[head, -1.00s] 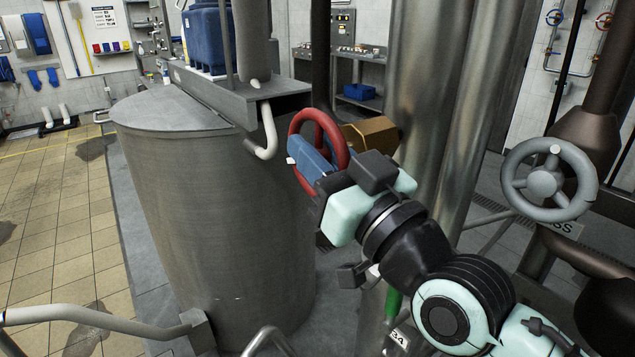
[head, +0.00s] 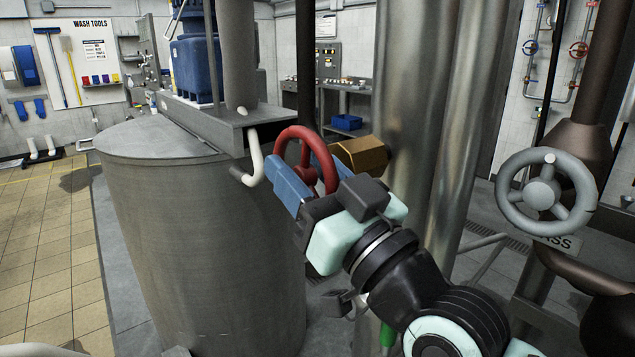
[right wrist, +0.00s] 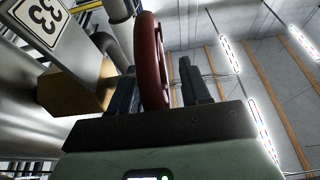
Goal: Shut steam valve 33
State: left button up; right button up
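The red handwheel (head: 282,142) sits on a brass valve body (head: 362,155) on the tall steel pipe, in the middle of the head view. My right gripper (head: 304,170) is at the wheel, its blue fingers to either side of the rim. In the right wrist view the wheel's rim (right wrist: 149,50) passes between the two dark fingers (right wrist: 158,80). A gap shows between the rim and the right-hand finger, so the gripper is open around the rim. A plate reading 33 (right wrist: 47,18) shows beside the brass body (right wrist: 72,92). My left gripper is out of view.
A large grey jacketed tank (head: 205,240) stands just left of the wheel, with a bent white pipe (head: 254,165) close to it. A grey handwheel (head: 545,193) on brown piping is at the right. The tiled floor (head: 45,240) at the left is clear.

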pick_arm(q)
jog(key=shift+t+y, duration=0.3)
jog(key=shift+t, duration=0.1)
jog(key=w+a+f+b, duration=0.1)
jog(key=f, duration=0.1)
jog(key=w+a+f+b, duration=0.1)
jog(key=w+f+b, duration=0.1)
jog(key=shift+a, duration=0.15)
pick_arm(e)
jog(key=v, duration=1.3)
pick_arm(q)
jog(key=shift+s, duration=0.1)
pick_arm(e)
jog(key=shift+s+d+f, duration=0.1)
